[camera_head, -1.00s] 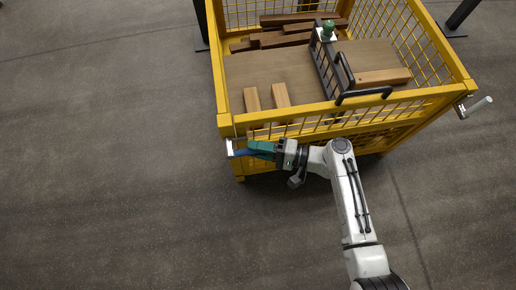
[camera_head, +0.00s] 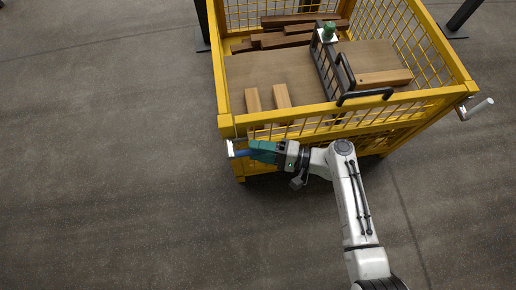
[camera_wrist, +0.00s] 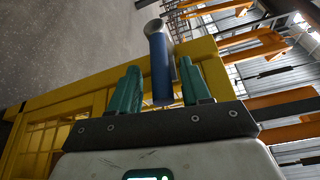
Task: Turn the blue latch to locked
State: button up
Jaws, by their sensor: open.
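The blue latch (camera_head: 241,153) sits at the front left corner of the yellow mesh crate (camera_head: 222,122), beside a pale metal bracket. In the wrist view the latch is a blue bar (camera_wrist: 160,68) with a grey round end, standing between my two teal fingers. My gripper (camera_head: 254,151) is open, with one finger on each side of the bar. A gap shows on the left side of the bar; the right finger is closer, and I cannot tell whether it touches. In the head view the fingers hide part of the latch.
The floor to the left (camera_head: 100,150) is clear.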

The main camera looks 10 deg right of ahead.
jog(key=v, duration=1)
jog(key=shift+p, duration=0.3)
jog(key=shift+s+d+f, duration=0.1)
jog(key=shift+s, duration=0.1)
